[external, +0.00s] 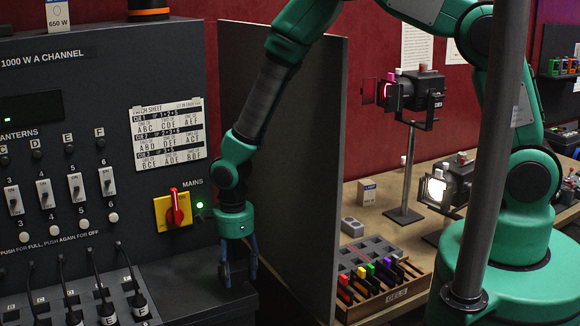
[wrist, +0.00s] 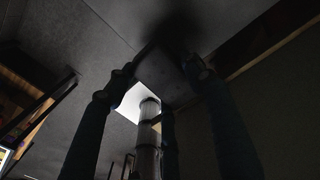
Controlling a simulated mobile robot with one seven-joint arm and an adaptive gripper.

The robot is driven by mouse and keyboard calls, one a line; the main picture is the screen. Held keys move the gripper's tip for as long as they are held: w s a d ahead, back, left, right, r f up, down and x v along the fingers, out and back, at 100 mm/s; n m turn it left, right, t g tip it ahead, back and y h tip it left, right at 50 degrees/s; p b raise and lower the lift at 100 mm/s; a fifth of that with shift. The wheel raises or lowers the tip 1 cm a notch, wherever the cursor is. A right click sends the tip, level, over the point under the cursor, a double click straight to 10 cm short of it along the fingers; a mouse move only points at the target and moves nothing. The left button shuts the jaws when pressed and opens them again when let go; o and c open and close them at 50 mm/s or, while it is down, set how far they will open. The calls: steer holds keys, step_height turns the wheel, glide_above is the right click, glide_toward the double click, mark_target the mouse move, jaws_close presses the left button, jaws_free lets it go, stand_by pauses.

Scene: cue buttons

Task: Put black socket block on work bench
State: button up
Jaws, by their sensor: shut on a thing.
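My gripper (external: 238,278) points down over the dark ledge at the foot of the control cabinet, left of the grey partition. Its blue fingers are shut on a dark block, which I take for the black socket block (external: 238,270). The block barely stands out from the dark surroundings. In the wrist view, the dark block (wrist: 166,77) shows between the two fingertips. I cannot tell whether it touches the ledge. The wooden work bench (external: 372,222) is right of the partition, with lamps and a tray on it.
The tall partition (external: 290,160) separates my gripper from the bench. The bench holds a red-lit lamp on a stand (external: 410,95), a lit lamp (external: 440,185), a small grey block (external: 352,227) and a tray of coloured pieces (external: 345,309). Cabled plugs (external: 107,312) crowd the left.

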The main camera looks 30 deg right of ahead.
glide_above(211, 288)
steer(key=shift+f, duration=0.4)
steer(key=shift+f+b, duration=0.45)
steer(key=shift+f, duration=1.3)
steer(key=shift+f, duration=0.15)
steer(key=o, duration=1.3)
steer(key=shift+c, duration=0.2)
step_height(211, 288, up, 12)
steer(key=b, duration=0.2)
steer(key=shift+r, duration=0.2)
